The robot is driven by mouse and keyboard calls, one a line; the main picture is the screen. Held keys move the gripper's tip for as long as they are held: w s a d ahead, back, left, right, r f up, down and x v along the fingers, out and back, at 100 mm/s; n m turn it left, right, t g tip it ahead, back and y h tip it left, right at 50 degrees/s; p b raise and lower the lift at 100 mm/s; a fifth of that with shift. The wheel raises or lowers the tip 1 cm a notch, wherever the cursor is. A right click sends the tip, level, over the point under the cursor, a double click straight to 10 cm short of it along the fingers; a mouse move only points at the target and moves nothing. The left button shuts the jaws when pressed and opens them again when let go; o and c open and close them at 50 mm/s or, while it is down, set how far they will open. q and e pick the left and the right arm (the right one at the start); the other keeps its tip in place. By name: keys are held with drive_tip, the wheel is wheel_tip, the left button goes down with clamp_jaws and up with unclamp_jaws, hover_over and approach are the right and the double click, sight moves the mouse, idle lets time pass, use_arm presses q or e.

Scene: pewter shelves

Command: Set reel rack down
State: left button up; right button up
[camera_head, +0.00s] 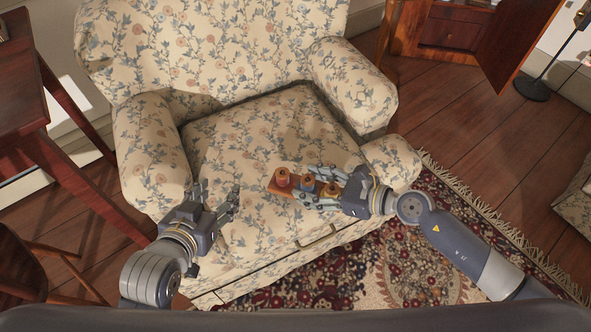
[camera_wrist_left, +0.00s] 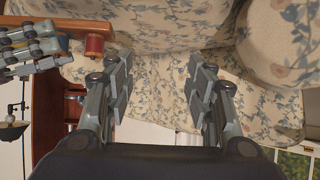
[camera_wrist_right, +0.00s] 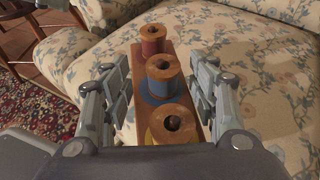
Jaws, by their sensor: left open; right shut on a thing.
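The reel rack (camera_head: 273,187) is a narrow wooden board carrying a row of thread reels, with a red reel (camera_head: 282,177) at its left end. My right gripper (camera_head: 325,188) is shut on the reel rack over the front of the armchair seat. In the right wrist view the rack (camera_wrist_right: 139,104) lies between the two fingers, with red, blue and yellow reels upright on it. I cannot tell whether the rack touches the seat. My left gripper (camera_head: 226,203) is open and empty, left of the rack; its spread fingers (camera_wrist_left: 158,92) show in the left wrist view.
The floral armchair (camera_head: 250,135) has a broad, clear seat behind the rack, with raised arms on both sides. A wooden table (camera_head: 28,100) stands at the left. A patterned rug (camera_head: 400,265) lies in front. A cabinet (camera_head: 450,28) and a lamp base (camera_head: 531,88) stand at the back right.

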drive_tip(key=w+a, duration=0.1)
drive_tip(key=w, duration=0.1)
drive_tip(key=w+a, duration=0.1)
drive_tip(key=w, duration=0.1)
drive_tip(key=w+a+b, duration=0.1)
drive_tip(key=w, duration=0.1)
drive_tip(key=shift+a+f, duration=0.15)
drive_tip(key=shift+f, duration=0.05)
drive_tip(key=shift+w+a, duration=0.15)
drive_tip(key=shift+w, duration=0.15)
wheel_tip(320, 180, down, 4)
drive_tip(key=shift+r+b, duration=0.25)
drive_tip(key=shift+b, duration=0.9)
use_arm(q)
drive_tip(key=w+d+r+t+h, duration=0.1)
drive_tip(key=r+t, duration=0.3)
drive_tip(key=r, duration=0.4)
drive_tip(key=w+d+r+t+h, duration=0.2)
drive_tip(key=r+t, duration=0.3)
drive_tip(key=r, duration=0.3)
drive_tip(key=shift+w, duration=0.2)
drive_tip(key=shift+d, duration=0.1)
